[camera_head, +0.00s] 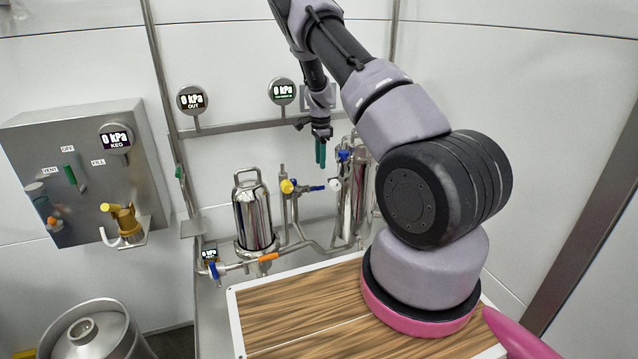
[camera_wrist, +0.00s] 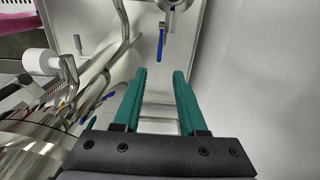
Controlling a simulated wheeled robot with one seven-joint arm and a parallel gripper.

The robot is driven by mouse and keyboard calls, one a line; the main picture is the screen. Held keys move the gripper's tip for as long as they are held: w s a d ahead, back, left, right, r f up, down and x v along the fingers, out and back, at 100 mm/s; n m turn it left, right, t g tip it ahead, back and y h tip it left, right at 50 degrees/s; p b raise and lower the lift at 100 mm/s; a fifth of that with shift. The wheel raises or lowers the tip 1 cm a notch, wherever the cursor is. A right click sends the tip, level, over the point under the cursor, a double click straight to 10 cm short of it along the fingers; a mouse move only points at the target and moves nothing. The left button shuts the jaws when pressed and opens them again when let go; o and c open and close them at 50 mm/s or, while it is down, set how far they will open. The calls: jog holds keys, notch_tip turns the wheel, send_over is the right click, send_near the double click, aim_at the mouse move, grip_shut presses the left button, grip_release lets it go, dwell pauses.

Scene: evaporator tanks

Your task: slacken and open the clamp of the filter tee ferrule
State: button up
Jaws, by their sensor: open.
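My gripper (camera_head: 320,153) hangs with its green fingers pointing down, above the pipework between the two steel housings. In the wrist view its fingers (camera_wrist: 158,78) are apart with nothing between them. A polished filter housing (camera_head: 253,218) with a top handle stands left of the gripper; a second steel housing (camera_head: 353,205) stands to the right, partly behind my arm. Between them is a pipe tee with a yellow knob (camera_head: 287,187) and a blue lever (camera_head: 316,188). A blue handle (camera_wrist: 160,45) hangs from a round fitting (camera_wrist: 172,5) ahead of the fingers. I cannot make out the ferrule clamp clearly.
A white knob (camera_head: 334,184) stands close below the gripper. A horizontal rail (camera_head: 240,127) with round gauges runs along the wall behind. A wooden board (camera_head: 300,310) is in front. A control box (camera_head: 85,170) and a keg (camera_head: 90,335) are at left.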

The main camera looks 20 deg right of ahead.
aim_at(316, 189)
notch_tip(316, 189, down, 10)
dwell(0.4)
grip_shut()
